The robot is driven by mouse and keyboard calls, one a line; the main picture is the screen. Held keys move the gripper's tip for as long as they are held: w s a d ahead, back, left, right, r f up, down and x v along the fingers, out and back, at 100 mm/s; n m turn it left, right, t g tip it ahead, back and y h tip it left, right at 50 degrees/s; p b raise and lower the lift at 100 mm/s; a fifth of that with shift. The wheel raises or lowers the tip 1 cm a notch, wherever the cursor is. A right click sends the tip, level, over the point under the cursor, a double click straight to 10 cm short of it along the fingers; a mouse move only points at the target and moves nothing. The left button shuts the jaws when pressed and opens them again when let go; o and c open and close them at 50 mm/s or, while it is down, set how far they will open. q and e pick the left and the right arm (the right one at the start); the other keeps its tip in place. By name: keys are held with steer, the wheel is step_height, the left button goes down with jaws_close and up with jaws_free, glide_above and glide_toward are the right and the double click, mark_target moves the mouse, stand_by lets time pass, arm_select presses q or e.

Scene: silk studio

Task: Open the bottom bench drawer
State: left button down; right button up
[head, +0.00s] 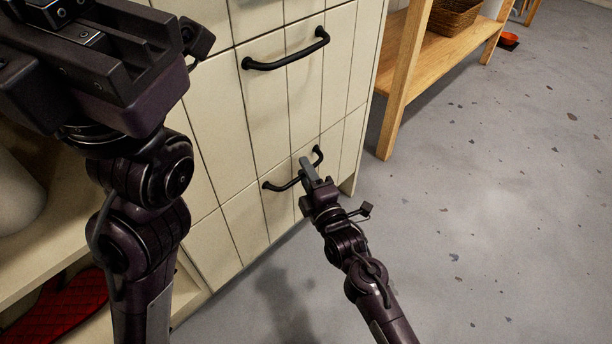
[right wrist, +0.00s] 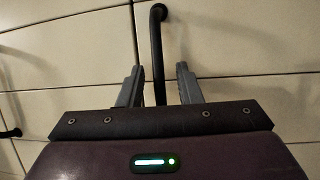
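The bottom bench drawer (head: 336,155) has a cream panelled front low on the bench and looks shut, flush with the bench face. Its black bar handle (head: 270,186) is partly hidden behind my right gripper (head: 307,164). In the right wrist view the handle (right wrist: 156,40) runs upright between the two grey fingers of the right gripper (right wrist: 159,82), with a gap on each side. The right gripper is open around the handle. My left gripper (head: 95,50) is large at the top left, well away from the drawer; its fingers cannot be made out.
An upper drawer with a black handle (head: 288,58) sits above. To the right stands a wooden shelf unit (head: 405,85) with a wicker basket (head: 453,16). A red quilted item (head: 65,312) lies at the lower left. The grey floor (head: 480,210) in front is clear.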

jaws_close()
steer(key=shift+d, duration=0.1)
stand_by(0.4)
